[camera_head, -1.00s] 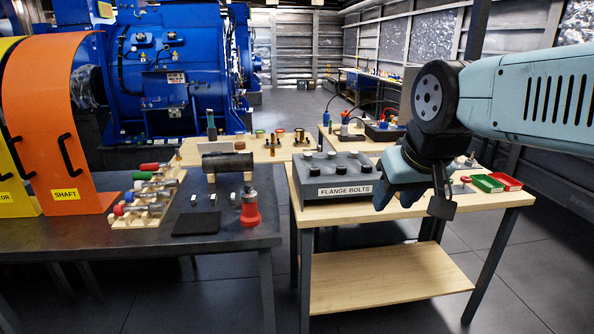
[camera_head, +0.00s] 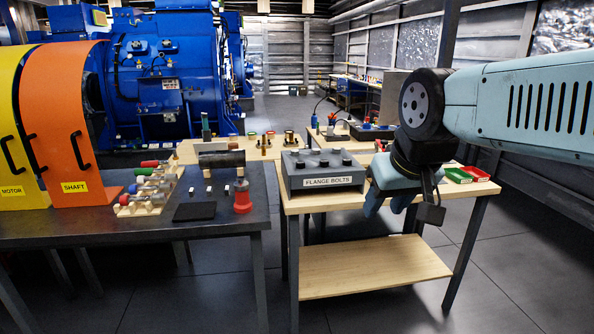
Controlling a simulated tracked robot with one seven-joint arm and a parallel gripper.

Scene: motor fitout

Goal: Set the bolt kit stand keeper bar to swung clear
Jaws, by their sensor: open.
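The bolt kit stand (camera_head: 325,183) is a grey block labelled FLANGE BOLTS on the right wooden-topped table. Several dark round bolt heads stand on its upper face. I cannot make out the keeper bar or its position at this size. My gripper (camera_head: 386,207) is open and points down, just right of the stand in the picture, over the table's front part. It looks empty and apart from the stand, though it overlaps the stand's right end in view. The exact gap cannot be told.
Green (camera_head: 459,175) and red (camera_head: 475,172) trays sit at the table's right end. An orange shaft guard (camera_head: 60,120) stands at left. A floor gap separates the tables.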

